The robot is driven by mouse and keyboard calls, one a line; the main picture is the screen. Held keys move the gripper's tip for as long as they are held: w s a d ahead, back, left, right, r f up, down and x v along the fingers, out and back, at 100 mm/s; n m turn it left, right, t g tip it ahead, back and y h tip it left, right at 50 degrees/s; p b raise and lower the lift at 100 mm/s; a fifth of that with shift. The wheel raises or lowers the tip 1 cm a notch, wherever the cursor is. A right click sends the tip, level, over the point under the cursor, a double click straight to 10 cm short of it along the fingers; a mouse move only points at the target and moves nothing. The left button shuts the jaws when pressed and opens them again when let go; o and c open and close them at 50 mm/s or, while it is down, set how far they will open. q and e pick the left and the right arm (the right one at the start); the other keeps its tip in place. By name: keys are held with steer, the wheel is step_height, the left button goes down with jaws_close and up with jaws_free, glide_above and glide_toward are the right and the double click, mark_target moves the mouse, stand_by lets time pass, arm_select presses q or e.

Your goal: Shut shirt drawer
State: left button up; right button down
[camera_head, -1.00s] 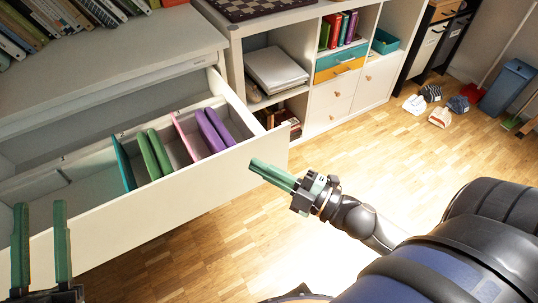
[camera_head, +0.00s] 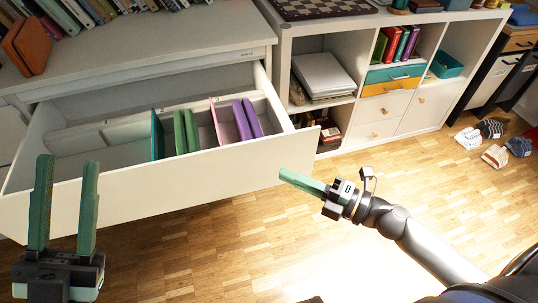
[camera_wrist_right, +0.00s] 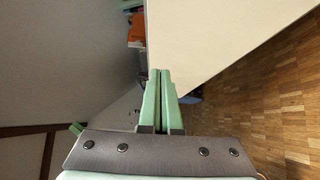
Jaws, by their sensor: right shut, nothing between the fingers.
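The white shirt drawer (camera_head: 215,172) stands pulled out from the white cabinet in the head view. Inside are folded green shirts (camera_head: 186,132) and purple shirts (camera_head: 247,119), beside a teal divider (camera_head: 157,136) and a pink divider (camera_head: 215,122). My left gripper (camera_head: 68,165) is open, fingers upright, overlapping the left part of the drawer front in the picture. My right gripper (camera_head: 284,175) is shut and empty, its tips by the lower right part of the drawer front; I cannot tell if they touch. In the right wrist view, its closed fingers (camera_wrist_right: 160,72) point toward a pale panel.
A white shelf unit (camera_head: 383,106) with books, a laptop-like stack and small drawers stands to the right. Books and a brown object (camera_head: 27,46) lie on the cabinet top. Shoes (camera_head: 483,137) lie at far right. The wooden floor (camera_head: 185,255) in front is clear.

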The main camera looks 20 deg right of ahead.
mark_target(252, 149)
steer(key=w+a, duration=0.1)
steer(key=w, duration=0.1)
steer(key=w+a, duration=0.1)
steer(key=w, duration=0.3)
steer(key=shift+a, duration=0.4)
arm_select(q)
steer(key=shift+f, duration=0.2)
arm_select(e)
steer(key=shift+w, duration=0.6)
